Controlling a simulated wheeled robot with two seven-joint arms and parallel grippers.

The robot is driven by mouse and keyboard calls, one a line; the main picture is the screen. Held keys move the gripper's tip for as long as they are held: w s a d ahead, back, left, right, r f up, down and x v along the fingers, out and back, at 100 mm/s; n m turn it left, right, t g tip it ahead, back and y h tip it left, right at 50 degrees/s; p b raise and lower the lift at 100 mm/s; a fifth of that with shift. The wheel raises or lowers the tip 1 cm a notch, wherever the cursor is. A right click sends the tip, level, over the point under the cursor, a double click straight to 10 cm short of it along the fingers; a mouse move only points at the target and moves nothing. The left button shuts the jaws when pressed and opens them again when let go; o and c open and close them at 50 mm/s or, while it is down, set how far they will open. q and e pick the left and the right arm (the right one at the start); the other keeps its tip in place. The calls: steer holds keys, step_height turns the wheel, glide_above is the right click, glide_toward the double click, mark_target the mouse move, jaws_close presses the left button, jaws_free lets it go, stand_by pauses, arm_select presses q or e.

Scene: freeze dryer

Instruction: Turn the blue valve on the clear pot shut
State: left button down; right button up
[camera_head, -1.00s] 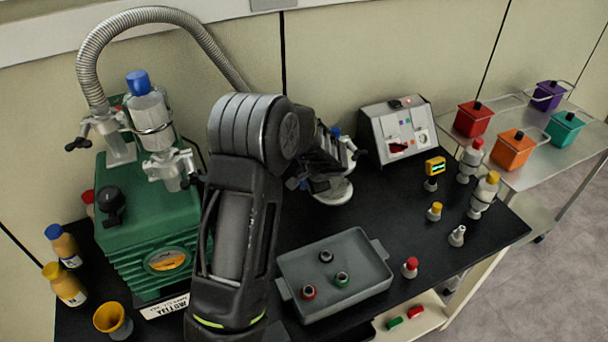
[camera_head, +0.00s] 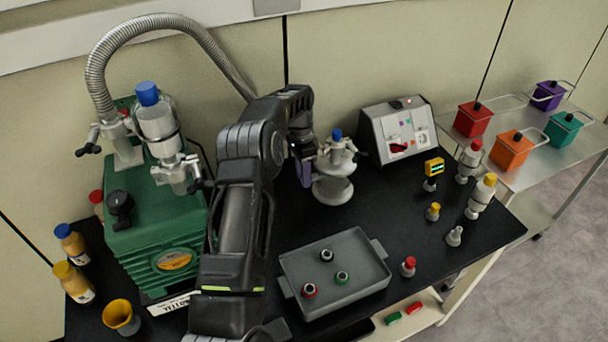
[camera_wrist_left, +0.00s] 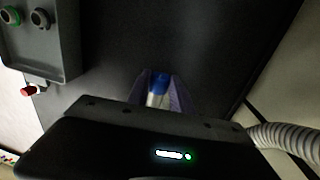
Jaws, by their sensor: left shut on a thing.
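The clear pot (camera_head: 333,188) stands on the black bench, a pale rounded body with a blue-topped valve (camera_head: 337,134) above it. My left gripper (camera_head: 306,172) is at the pot's left side, purple fingers pointing down. In the left wrist view my left gripper (camera_wrist_left: 164,92) is shut, with the blue top and pale body of the valve (camera_wrist_left: 160,84) between its fingers. The contact itself is hidden in the head view, and the valve's angle cannot be read. My right gripper is not in view.
A grey tray (camera_head: 374,286) with several small capped pieces lies in front. A green pump (camera_head: 140,215) with a blue-capped clear vessel (camera_head: 155,122) and ribbed hose (camera_head: 95,75) stands left. A control box (camera_head: 397,130) stands behind right. Small fittings stand on the bench's right.

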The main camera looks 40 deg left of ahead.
arm_select(q)
steer(key=shift+a+g+h, duration=0.1)
steer(key=shift+g+h, duration=0.2)
steer(key=shift+h, duration=0.2)
steer(key=c, duration=1.1)
jaws_free()
steer(key=shift+y, duration=0.4)
